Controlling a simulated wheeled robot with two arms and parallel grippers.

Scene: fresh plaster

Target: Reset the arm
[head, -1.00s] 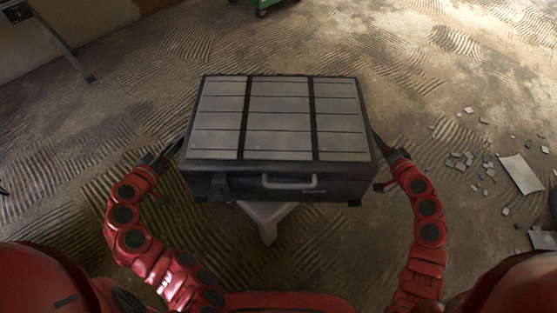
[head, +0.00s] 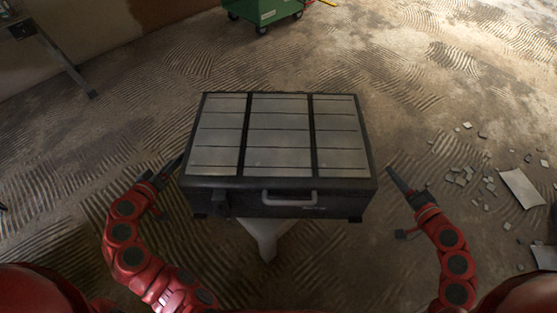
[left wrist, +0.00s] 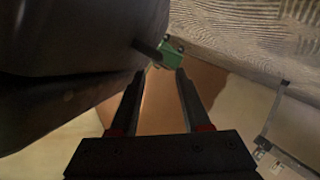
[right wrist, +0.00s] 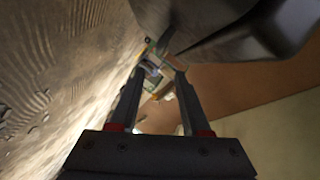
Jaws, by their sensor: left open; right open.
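A black case (head: 196,187) with a lid of grey panels stands level in the middle of the head view, its grey handle (head: 289,198) facing me. It rests on a pale stand (head: 262,236). My left gripper (head: 177,166) is open and empty close beside the case's left side; I cannot tell whether it touches. The left wrist view shows its parted fingers (left wrist: 160,78) with the dark case (left wrist: 60,65) at left. My right gripper (head: 391,170) is open and empty, clear of the case's right side. The right wrist view shows its fingers (right wrist: 160,78) and the case (right wrist: 225,30) at upper right.
A green wheeled cart (head: 262,10) stands at the back. A metal-legged table or stand (head: 60,55) is at the far left. Broken tile pieces and a pale slab (head: 522,188) lie on the right floor. The ridged floor around the case is otherwise clear.

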